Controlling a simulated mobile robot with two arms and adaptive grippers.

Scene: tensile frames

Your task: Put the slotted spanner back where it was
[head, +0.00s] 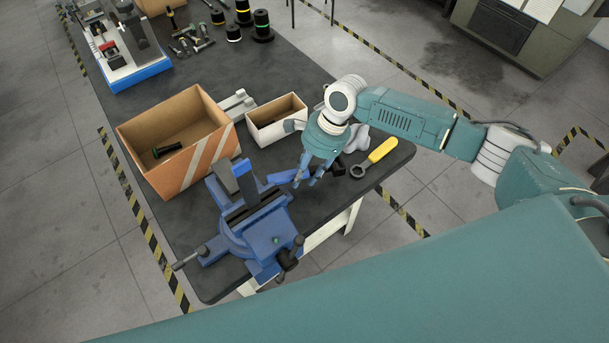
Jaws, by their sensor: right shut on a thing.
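The slotted spanner (285,177) appears to be the tool with a blue handle and a dark head, the head partly hidden behind the gripper. My right gripper (307,181) is shut on it across the middle. The handle points left towards the blue vise (255,228) and the dark head shows to the right of the fingers. The spanner is over the near right part of the bench; I cannot tell whether it touches the top. My left gripper is not in view.
A yellow-handled ring spanner (376,156) lies right of the gripper near the bench (285,70) edge. A small white box (275,127) and a cardboard box (207,165) with a dark tool stand left. Weights, small parts and a blue-based device (139,76) are farther back.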

